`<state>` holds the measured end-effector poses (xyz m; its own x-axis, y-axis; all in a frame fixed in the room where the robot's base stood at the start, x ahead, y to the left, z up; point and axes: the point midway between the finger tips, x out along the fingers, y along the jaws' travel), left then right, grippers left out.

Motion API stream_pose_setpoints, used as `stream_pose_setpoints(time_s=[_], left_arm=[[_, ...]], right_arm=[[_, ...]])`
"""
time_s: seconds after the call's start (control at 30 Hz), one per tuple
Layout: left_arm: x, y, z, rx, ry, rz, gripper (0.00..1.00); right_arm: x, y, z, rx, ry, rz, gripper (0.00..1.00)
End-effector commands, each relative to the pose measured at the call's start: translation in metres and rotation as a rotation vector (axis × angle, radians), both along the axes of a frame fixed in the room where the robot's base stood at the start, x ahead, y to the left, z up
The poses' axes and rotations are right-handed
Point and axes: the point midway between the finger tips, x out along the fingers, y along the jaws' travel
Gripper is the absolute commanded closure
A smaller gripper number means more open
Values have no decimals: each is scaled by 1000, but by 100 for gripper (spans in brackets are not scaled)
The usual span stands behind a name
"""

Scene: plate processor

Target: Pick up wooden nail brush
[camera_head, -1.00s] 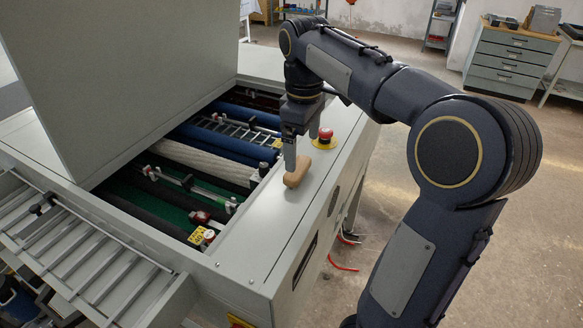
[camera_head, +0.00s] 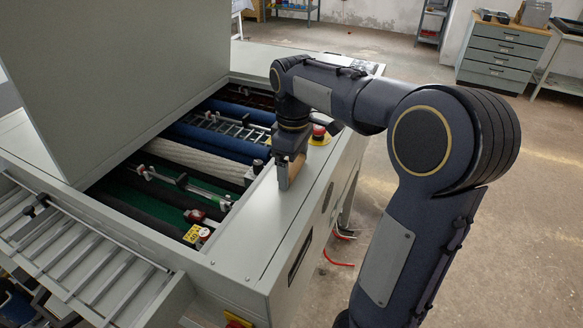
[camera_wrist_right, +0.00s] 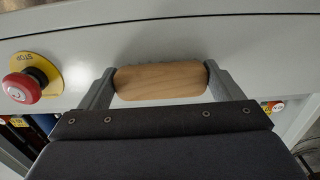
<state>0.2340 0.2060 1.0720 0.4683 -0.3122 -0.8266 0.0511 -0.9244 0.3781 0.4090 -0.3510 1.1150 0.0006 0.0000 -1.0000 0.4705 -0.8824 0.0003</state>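The wooden nail brush (camera_wrist_right: 160,81) is a light brown rounded block, lying lengthwise between the fingers in the right wrist view. My right gripper (camera_wrist_right: 160,84) has one finger at each end of it, and both appear to touch the wood. In the head view, my right gripper (camera_head: 287,180) points down over the machine's right-hand top panel, and a small part of the brush (camera_head: 298,166) shows between the fingers. I cannot tell whether the brush is clear of the panel. My left gripper is not in view.
A red emergency stop button (camera_head: 319,131) on a yellow base sits just behind my right gripper; it also shows in the right wrist view (camera_wrist_right: 22,88). The open machine bay with rollers (camera_head: 195,155) lies left. The grey top panel (camera_head: 255,225) is clear in front.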

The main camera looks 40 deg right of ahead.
Motion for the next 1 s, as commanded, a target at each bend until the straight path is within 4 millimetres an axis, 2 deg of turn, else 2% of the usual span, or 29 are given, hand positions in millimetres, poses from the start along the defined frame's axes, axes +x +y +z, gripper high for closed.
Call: stream_pose_setpoints(time_s=[0.07,0.37,0.47,0.63,0.97,1.0], left_arm=[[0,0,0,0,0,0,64],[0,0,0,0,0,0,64],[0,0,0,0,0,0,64],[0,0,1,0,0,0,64],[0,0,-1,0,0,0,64],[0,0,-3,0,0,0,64]], right_arm=[[0,0,0,0,0,0,36],[0,0,3,0,-1,0,37],[0,0,8,0,-1,0,37],[1,0,31,0,-4,-1,37],[7,52,93,0,-4,4,37],[8,62,95,-1,0,5,37]])
